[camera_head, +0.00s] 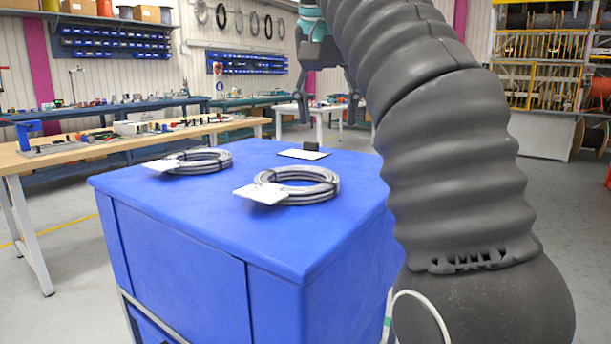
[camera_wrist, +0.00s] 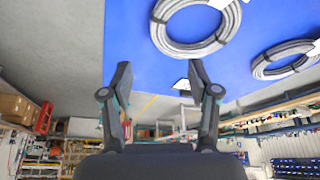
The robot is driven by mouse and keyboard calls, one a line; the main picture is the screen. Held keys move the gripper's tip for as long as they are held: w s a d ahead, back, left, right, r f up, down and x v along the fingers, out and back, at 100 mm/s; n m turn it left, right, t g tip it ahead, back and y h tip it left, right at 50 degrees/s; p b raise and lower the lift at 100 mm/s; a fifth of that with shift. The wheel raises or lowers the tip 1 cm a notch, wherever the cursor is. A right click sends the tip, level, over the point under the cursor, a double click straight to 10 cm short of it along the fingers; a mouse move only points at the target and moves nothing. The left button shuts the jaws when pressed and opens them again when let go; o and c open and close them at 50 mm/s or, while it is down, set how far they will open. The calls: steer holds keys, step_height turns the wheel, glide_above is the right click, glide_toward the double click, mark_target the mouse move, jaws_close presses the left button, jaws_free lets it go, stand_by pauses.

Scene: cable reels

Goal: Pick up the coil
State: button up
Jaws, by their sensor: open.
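Two grey cable coils lie flat on the blue cabinet (camera_head: 190,222). The nearer coil (camera_head: 312,199) is right of centre on the top, with a white tag (camera_head: 262,194) on its left side. The other coil (camera_head: 212,167) lies farther back to the left, also with a white tag (camera_head: 162,165). My gripper (camera_head: 328,108) hangs open and empty, high up beyond the cabinet top in the head view. In the wrist view its open fingers (camera_wrist: 160,70) show apart with nothing between them. One coil (camera_wrist: 188,50) is above the right finger there, and another coil (camera_wrist: 262,73) is at the right.
A small dark block (camera_head: 311,146) and a white card (camera_head: 302,155) lie at the back of the cabinet top. A wooden workbench (camera_head: 120,148) with tools stands at left. Shelves of reels (camera_head: 545,50) stand at back right. Open floor surrounds the cabinet.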

mark_target(332, 179)
steer(key=b+x, duration=0.2)
steer(key=x, duration=0.5)
steer(key=b+x, duration=0.2)
steer(key=x, duration=0.4)
steer(key=shift+w+d+f+b, duration=0.1)
steer(key=shift+d+f+b, duration=0.15)
steer(key=shift+f+b, duration=0.15)
steer(key=shift+r, duration=0.1)
jaws_close()
